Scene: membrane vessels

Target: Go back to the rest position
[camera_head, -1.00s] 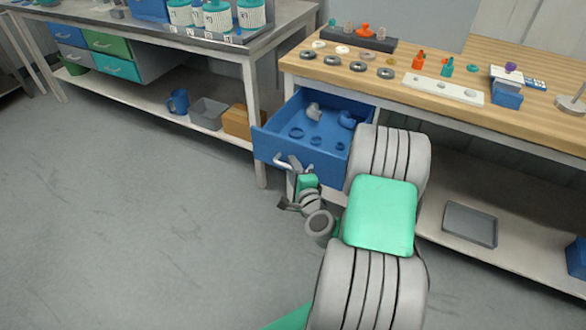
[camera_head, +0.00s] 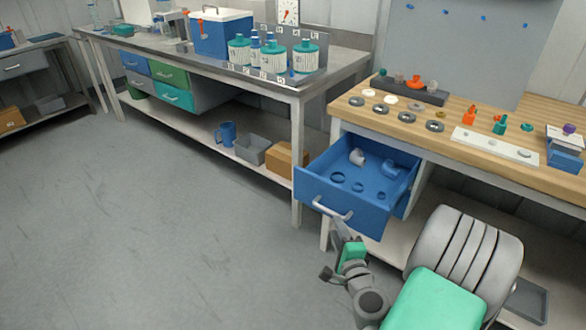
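My gripper (camera_head: 340,230) is at the lower middle, just below and in front of the handle (camera_head: 332,209) of the open blue drawer (camera_head: 342,190). Its fingers are small and partly hidden, so I cannot tell whether they are open or shut, or whether they touch the handle. My grey and green arm reaches in from the lower right. The drawer is pulled out under the wooden bench and holds small grey and blue fittings and several dark rings.
The wooden bench (camera_head: 395,118) carries rings, fittings and a white plate (camera_head: 493,147). A metal bench (camera_head: 325,78) at the back left holds teal-lidded vessels (camera_head: 273,58) and a blue cooler (camera_head: 221,34). A grey tray (camera_head: 527,300) lies low right. The floor at left is clear.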

